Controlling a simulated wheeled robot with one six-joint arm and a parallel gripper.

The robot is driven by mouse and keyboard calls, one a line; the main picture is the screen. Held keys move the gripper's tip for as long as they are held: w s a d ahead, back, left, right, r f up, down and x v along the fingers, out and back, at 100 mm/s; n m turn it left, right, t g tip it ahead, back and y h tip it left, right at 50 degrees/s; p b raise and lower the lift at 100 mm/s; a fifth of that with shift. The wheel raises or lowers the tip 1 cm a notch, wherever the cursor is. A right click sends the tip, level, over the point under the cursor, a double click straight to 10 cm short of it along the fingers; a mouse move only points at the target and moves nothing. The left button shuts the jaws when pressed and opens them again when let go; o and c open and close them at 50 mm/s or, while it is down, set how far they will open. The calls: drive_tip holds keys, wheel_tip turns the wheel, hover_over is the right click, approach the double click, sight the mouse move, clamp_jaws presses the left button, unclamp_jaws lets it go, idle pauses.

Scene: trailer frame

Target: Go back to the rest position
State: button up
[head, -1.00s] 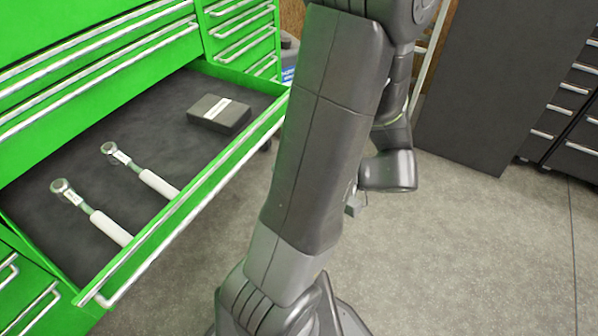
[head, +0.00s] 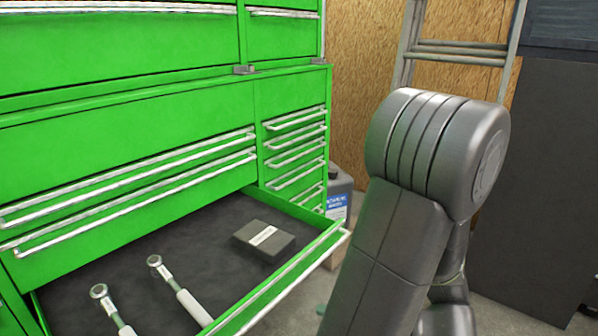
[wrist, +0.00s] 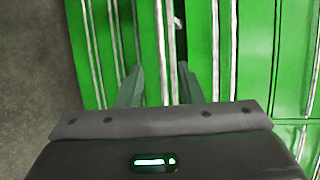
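My gripper (wrist: 160,84) shows in the wrist view with its two fingers spread apart and nothing between them. Behind the fingers are green drawer fronts with silver handles; I cannot tell how far off they are. In the head view my dark grey arm (head: 395,235) stands bent at right of centre, to the right of the open drawer.
A green tool cabinet (head: 110,55) fills the left. Its open drawer (head: 90,285) holds two wrenches (head: 178,285) and a dark box (head: 264,240). A ladder (head: 455,50), a jug (head: 338,198) and a dark cabinet (head: 530,180) stand behind.

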sight(266, 313)
drive_tip(key=b+x, duration=0.1)
drive_tip(key=x, duration=1.1)
drive_tip(key=shift+a+b, duration=0.35)
drive_tip(key=shift+a, duration=0.05)
drive_tip(key=shift+s+f, duration=0.1)
